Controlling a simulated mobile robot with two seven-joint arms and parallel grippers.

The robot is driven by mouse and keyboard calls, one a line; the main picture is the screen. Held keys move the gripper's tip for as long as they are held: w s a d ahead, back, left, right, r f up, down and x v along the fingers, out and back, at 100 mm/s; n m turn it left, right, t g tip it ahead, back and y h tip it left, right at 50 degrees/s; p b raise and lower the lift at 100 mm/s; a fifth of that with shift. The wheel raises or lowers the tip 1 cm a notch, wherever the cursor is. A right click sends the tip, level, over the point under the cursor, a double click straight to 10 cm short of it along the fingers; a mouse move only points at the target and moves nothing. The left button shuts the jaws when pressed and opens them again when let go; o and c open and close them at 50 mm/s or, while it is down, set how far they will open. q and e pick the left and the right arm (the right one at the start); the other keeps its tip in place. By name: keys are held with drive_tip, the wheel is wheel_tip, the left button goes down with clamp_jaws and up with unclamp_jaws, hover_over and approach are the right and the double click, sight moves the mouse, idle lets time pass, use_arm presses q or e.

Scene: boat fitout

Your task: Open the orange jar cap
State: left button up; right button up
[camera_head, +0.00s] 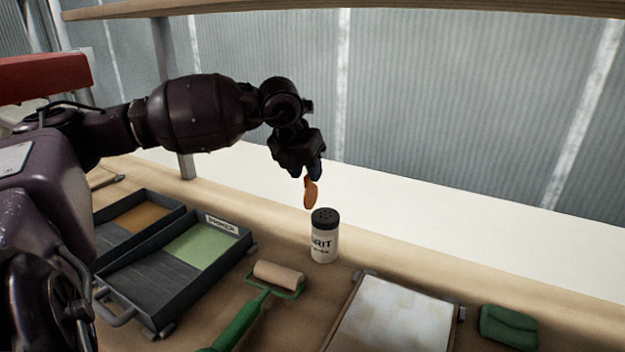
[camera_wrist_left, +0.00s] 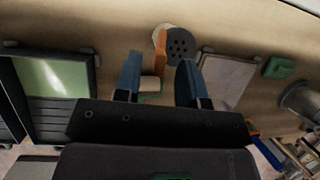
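The jar (camera_head: 323,243) is white with dark lettering and stands upright on the bench. Its black perforated top (camera_head: 325,217) is exposed and also shows in the left wrist view (camera_wrist_left: 180,45). The orange cap (camera_head: 310,194) stands on edge at the left rim of the jar's top, tilted up off it. In the left wrist view the orange cap (camera_wrist_left: 161,50) shows nearly edge-on. My left gripper (camera_head: 312,172) is just above the cap, pointing down. Its blue fingers (camera_wrist_left: 159,65) are apart, with gaps on both sides of the cap. My right gripper is out of view.
A paint roller (camera_head: 279,274) with a green handle lies in front of the jar. Dark trays with green (camera_head: 202,246) and brown (camera_head: 142,216) paint are to the left. A pale panel (camera_head: 392,318) and a green block (camera_head: 508,326) lie to the right. A corrugated wall stands behind.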

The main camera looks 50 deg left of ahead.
use_arm(q)
drive_tip(key=shift+x, duration=0.95)
clamp_jaws()
